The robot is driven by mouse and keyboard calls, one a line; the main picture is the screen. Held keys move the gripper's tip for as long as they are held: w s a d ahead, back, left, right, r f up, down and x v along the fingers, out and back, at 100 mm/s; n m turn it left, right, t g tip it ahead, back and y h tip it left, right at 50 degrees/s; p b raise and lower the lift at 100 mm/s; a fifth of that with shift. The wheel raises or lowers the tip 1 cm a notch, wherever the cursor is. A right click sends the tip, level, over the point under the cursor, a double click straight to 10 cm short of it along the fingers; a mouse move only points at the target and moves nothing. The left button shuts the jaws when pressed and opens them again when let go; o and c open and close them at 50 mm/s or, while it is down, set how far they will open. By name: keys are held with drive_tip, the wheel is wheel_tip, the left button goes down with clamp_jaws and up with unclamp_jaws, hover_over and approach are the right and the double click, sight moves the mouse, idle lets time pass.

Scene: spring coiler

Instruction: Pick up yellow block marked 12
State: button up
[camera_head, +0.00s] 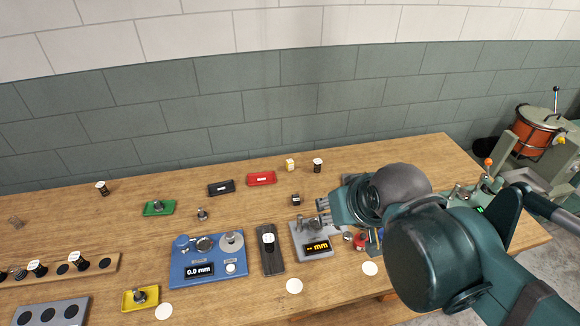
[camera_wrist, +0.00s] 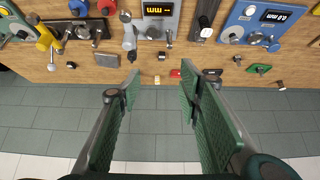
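A small yellow block with a white top (camera_head: 290,165) stands near the back edge of the wooden table, between the red tray and a small black-and-white cylinder. Its number is too small to read. In the wrist view, a small pale block (camera_wrist: 157,79) that looks like the same one shows between my fingers, farther off. My gripper (camera_head: 322,207) is above the table, to the right of and nearer than the block. In the wrist view, my gripper (camera_wrist: 160,84) has its green-padded fingers wide apart with nothing between the pads.
A red tray (camera_head: 261,178) and black tray (camera_head: 221,188) lie left of the block. A black-and-white cylinder (camera_head: 318,165) stands close on its right. A small dark block (camera_head: 296,200) and grey gauge (camera_head: 316,243) are nearer. A brick wall (camera_head: 200,110) rises behind the table.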

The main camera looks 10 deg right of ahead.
drive_tip(key=w+r+m+g, duration=0.2)
drive_tip(key=w+r+m, duration=0.2)
drive_tip(key=w, duration=1.1)
drive_tip(key=m+g+b, duration=0.1)
drive_tip(key=m+g, duration=0.4)
drive_tip(key=m, duration=0.7)
hover_over(291, 160)
drive_tip(key=f, duration=2.7)
drive_tip(key=shift+s+f, duration=0.3)
drive_tip(key=shift+s, duration=0.1)
drive_tip(key=shift+w+f, duration=0.25)
drive_tip(key=shift+f, duration=0.35)
